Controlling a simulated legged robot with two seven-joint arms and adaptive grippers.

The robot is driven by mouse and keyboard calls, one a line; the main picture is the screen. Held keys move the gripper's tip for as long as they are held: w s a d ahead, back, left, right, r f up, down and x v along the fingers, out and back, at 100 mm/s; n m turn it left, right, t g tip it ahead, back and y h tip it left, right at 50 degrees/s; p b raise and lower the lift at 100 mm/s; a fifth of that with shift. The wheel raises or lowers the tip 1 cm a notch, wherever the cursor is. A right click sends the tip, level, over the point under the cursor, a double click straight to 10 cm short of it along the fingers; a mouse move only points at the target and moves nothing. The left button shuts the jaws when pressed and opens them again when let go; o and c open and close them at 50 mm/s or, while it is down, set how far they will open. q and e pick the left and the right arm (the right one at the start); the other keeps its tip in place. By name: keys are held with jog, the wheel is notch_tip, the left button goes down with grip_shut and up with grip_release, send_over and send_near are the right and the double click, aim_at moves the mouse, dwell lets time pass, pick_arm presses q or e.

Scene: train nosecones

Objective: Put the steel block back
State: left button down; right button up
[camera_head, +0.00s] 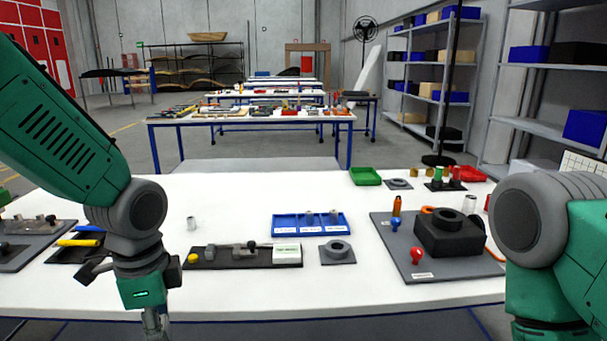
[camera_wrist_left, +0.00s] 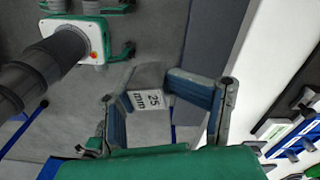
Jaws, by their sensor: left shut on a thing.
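The steel block (camera_wrist_left: 148,88) is a small grey block with a white "25 mm" label. In the left wrist view it sits between the two blue-padded fingers of my left gripper (camera_wrist_left: 152,98), which is shut on it. In the head view my left gripper (camera_head: 153,322) hangs at the table's front edge, at the bottom of the picture; I cannot make out the block there. A dark flat fixture (camera_head: 225,258) with a yellow knob, grey metal parts and a white label lies on the table, to the right of this gripper. My right gripper is out of view.
A blue tray (camera_head: 285,230) with small metal parts stands behind the fixture. A grey plate with a ring (camera_head: 337,250) is to its right. A larger grey board (camera_head: 455,268) carries a black block.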

pick_arm(q)
jog(key=s+a+f+n, duration=0.1)
jog(key=s+f+n, duration=0.3)
jog(key=f+n, duration=0.6)
jog(key=shift+s+a+n, duration=0.25)
jog(key=shift+s+n, duration=0.15)
jog(key=shift+n, duration=1.7)
